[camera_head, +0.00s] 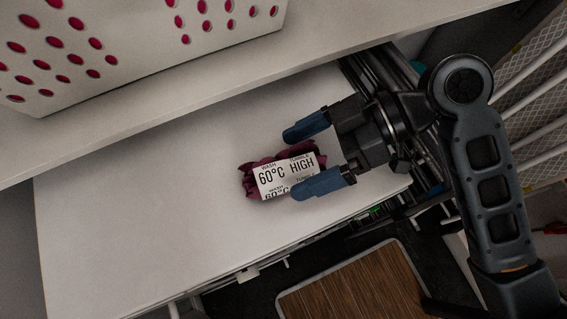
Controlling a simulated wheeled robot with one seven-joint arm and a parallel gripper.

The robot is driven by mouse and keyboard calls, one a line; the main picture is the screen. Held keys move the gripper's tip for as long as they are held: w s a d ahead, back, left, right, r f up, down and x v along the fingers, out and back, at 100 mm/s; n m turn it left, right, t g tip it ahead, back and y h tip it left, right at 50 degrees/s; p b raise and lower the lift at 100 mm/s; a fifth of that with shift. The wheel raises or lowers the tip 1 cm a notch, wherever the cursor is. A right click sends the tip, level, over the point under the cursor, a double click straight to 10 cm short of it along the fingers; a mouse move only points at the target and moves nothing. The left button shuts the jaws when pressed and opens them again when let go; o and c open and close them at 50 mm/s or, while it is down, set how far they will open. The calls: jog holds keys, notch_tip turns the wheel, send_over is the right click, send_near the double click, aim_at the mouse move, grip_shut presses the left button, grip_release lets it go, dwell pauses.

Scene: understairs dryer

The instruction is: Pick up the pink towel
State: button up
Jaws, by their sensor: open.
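The pink towel (248,183) is a small crumpled dark pink bundle lying on a white shelf board (130,225). A white label with black print, reading 60°C and HIGH, covers much of it. My gripper (304,160) comes in from the right with its two blue fingers spread apart. One finger is above the towel in the picture, and the other overlaps its lower right edge. The fingers hide part of the towel's right side. I cannot tell whether they touch it.
A white basket (140,45) with round holes showing pink inside stands on a white ledge (190,120) at the upper left. A white wire rack (530,95) is at the right. A wooden panel (355,290) lies below. The board's left part is clear.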

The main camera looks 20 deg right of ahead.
jog(key=shift+w+a+f, duration=0.1)
jog(key=shift+a+f, duration=0.2)
jog(key=shift+a, duration=0.2)
jog(key=shift+c, duration=0.5)
jog(key=c, duration=1.1)
